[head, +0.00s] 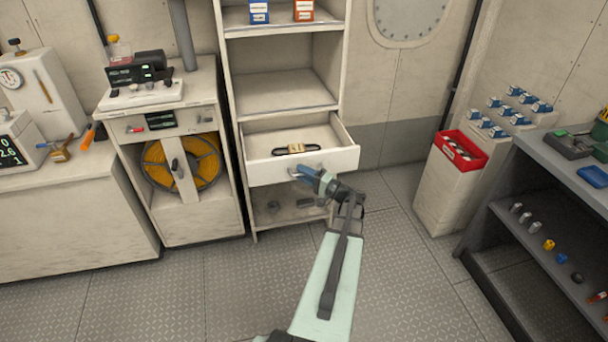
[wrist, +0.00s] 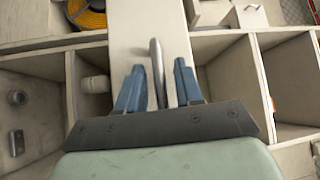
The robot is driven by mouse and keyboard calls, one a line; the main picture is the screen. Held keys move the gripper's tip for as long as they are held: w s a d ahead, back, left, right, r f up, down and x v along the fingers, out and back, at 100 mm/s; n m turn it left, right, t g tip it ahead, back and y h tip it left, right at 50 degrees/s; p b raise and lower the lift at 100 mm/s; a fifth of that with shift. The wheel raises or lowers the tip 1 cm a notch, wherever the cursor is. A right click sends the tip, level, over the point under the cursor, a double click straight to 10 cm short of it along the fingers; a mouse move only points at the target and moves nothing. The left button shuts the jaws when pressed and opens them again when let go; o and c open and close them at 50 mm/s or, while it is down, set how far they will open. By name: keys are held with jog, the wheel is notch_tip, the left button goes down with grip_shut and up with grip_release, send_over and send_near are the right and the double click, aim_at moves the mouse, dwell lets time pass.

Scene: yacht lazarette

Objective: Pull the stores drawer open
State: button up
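The stores drawer (head: 263,174) is a pale drawer in the tall shelf unit. It stands pulled out, with its inside showing and a dark item with a tan label (head: 296,149) lying in it. My gripper (head: 302,173) is at the drawer front, by its handle, which it mostly hides in the head view. In the wrist view, the grey bar handle (wrist: 157,70) stands between the two blue fingers of my gripper (wrist: 159,80). A gap shows on each side of the bar, so the fingers look open around it. The pale drawer front (wrist: 130,30) lies behind.
The shelf unit (head: 228,90) has open shelves above and a low shelf with small items below. A cabinet with an orange hose reel (head: 205,158) stands close at left. A red bin (head: 461,150) sits on a pedestal at right. The floor (head: 405,260) before the drawer is clear.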

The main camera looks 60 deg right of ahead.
jog(key=shift+s, duration=0.1)
jog(key=s+f, duration=0.1)
jog(key=s, duration=1.2)
jog(key=shift+s+f, duration=0.25)
jog(key=shift+f, duration=0.15)
